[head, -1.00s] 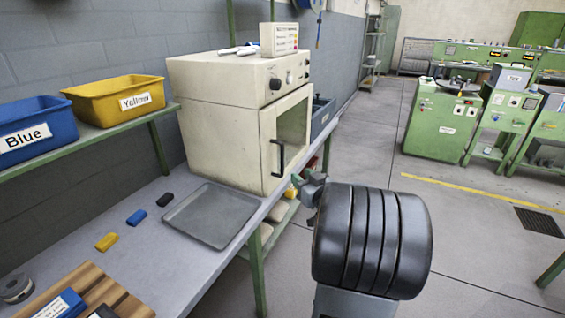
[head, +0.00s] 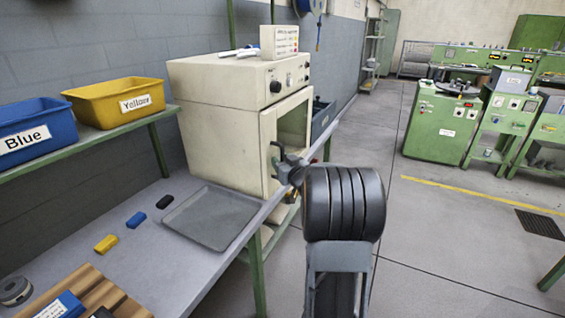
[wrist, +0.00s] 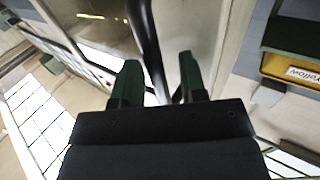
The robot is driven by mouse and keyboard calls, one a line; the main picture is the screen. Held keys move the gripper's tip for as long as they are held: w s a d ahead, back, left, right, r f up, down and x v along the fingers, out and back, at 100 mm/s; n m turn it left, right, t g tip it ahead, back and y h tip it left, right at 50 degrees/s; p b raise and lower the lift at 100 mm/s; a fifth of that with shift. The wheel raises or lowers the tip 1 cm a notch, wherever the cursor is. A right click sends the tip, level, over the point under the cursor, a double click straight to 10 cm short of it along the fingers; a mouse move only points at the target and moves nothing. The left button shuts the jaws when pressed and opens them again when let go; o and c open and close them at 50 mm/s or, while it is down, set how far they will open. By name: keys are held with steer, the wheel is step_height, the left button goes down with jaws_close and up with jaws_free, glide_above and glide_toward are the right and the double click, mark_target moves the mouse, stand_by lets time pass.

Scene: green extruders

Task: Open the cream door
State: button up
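The cream door (head: 268,139) with its window is on the front of the cream oven (head: 215,120) and looks closed. Its black upright handle (head: 275,149) is partly hidden by my gripper (head: 284,166) in the head view. In the wrist view, the handle (wrist: 143,30) runs down between the two green fingers of my gripper (wrist: 158,65).
A grey tray (head: 211,217) lies on the bench in front of the oven. Blue (head: 35,130) and yellow (head: 120,100) bins stand on a shelf at left. Small blocks (head: 107,244) lie on the bench. The floor (head: 440,230) at right is clear.

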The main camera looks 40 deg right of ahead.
jaws_close()
stand_by(0.3)
steer(key=shift+s+d, duration=0.1)
steer(key=shift+d, duration=0.05)
